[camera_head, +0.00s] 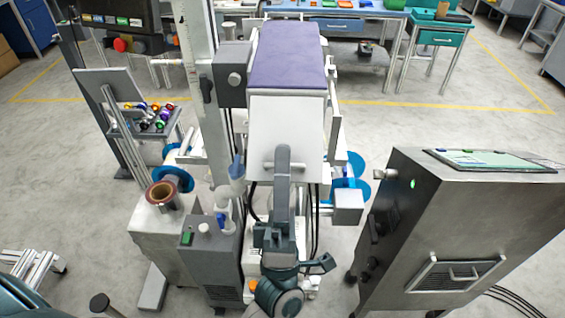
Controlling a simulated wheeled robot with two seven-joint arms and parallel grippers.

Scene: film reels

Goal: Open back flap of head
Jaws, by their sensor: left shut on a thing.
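The head (290,55) is a box with a purple-blue top, on a machine in the middle of the view. Its back flap (287,115) is the white panel facing me, sloping down from the purple top. A horizontal bar handle (270,164) sits near the flap's lower edge. My left gripper (283,158) reaches up from below and is shut on this handle. Its fingers and wrist hide the middle of the handle and the flap's lower edge. I cannot tell whether a gap shows under the flap. My right gripper is not in view.
A tall metal cabinet (455,225) stands close on the right. A grey machine base with a brown roll (163,193) and a vertical column (198,80) stand left of the flap. Black cables (317,215) hang below the head.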

